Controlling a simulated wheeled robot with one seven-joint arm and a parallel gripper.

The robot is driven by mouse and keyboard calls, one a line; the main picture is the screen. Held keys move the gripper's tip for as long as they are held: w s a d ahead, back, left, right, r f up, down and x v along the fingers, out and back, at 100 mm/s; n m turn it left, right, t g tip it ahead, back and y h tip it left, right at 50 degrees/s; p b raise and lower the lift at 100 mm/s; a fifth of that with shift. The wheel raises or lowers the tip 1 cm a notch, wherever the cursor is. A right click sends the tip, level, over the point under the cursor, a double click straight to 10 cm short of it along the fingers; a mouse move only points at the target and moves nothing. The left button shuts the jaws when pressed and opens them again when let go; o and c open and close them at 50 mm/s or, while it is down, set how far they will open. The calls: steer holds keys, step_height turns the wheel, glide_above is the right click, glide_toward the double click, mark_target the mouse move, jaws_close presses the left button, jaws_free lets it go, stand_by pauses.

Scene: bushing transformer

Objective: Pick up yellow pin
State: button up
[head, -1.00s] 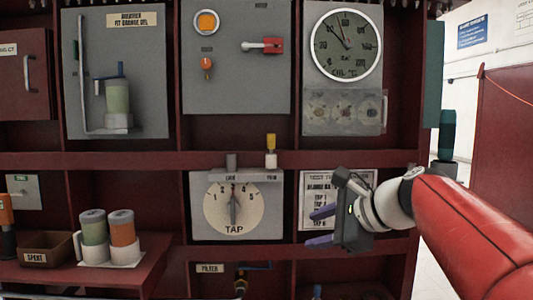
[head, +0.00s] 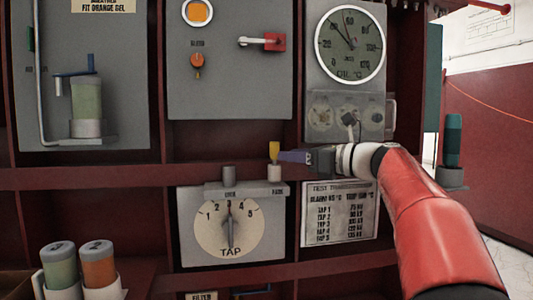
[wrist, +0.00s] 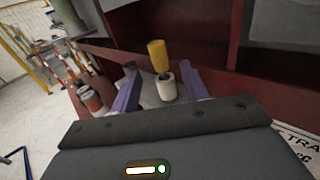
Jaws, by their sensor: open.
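The yellow pin (head: 274,151) stands upright in a white holder (head: 275,173) on the right end of the ledge above the tap dial (head: 231,225). In the wrist view the yellow pin (wrist: 157,56) and the white holder (wrist: 165,87) show between and beyond my two purple fingers. My gripper (head: 289,157) is to the right of the pin at about its height, with its fingers pointing left at it. My gripper (wrist: 158,88) is open and empty. In the head view the fingertips appear very near the pin; whether they touch it cannot be told.
A grey post (head: 228,175) stands left of the pin on the same ledge. A red shelf beam (head: 100,178) runs behind. A tap table sign (head: 339,214) is below my gripper, and a round gauge (head: 350,45) is above. Green and orange canisters (head: 97,264) stand at lower left.

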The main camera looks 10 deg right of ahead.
mark_target(278, 147)
steer(key=x, duration=0.6)
steer(key=shift+r, duration=0.2)
jaws_close()
steer(key=shift+s+r+p, duration=0.25)
steer(key=shift+r+p, duration=0.25)
steer(key=shift+r, duration=0.05)
step_height(278, 147, up, 6)
steer(key=p, duration=0.2)
steer(key=shift+f+p, duration=0.15)
steer(key=shift+p, duration=0.2)
steer(key=s+a+b, duration=0.2)
steer(key=s+b, duration=0.1)
steer(key=s, duration=1.6)
steer(key=shift+s+b, duration=0.25)
steer(key=shift+b, duration=0.1)
